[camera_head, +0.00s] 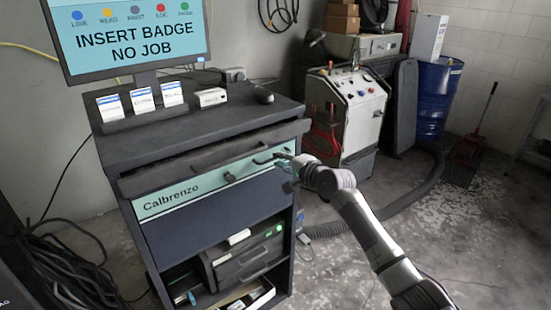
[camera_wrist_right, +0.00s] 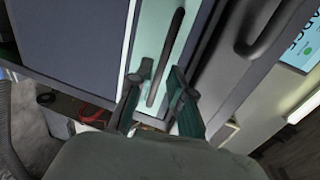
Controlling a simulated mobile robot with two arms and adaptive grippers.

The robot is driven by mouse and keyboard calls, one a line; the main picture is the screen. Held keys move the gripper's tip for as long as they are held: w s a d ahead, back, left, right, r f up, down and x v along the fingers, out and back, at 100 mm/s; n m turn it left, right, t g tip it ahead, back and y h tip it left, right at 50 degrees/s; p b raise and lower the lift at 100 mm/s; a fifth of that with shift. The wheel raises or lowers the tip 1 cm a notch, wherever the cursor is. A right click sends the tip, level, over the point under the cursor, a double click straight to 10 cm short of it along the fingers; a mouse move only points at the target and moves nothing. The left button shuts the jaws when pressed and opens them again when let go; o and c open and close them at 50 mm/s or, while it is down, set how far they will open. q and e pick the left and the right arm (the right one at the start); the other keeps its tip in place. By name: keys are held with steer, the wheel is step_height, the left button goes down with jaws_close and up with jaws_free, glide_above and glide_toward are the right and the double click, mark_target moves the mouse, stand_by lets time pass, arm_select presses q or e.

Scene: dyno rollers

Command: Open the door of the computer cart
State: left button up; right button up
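The computer cart (camera_head: 170,140) stands at the left in the head view. Its front has a teal band (camera_head: 205,183) marked "Calbrenzo" over a dark panel (camera_head: 220,212); I see no clear gap around this front. A small dark handle (camera_head: 264,160) sits at the band's right end. My right gripper (camera_head: 284,157) is at that handle. In the right wrist view the handle (camera_wrist_right: 166,55) is a dark bar on the teal face, and the open fingers (camera_wrist_right: 160,75) straddle its lower end. Contact cannot be told. My left gripper is not in view.
A monitor (camera_head: 135,35) and small card boxes (camera_head: 142,100) stand on the cart top. A long dark pull (camera_head: 215,153) runs above the band. A lower shelf holds a grey device (camera_head: 245,260). A white machine (camera_head: 345,110) and blue barrel (camera_head: 437,95) stand behind right. Floor at right is mostly clear.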

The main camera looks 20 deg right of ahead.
steer(key=shift+x, duration=1.4)
jaws_close()
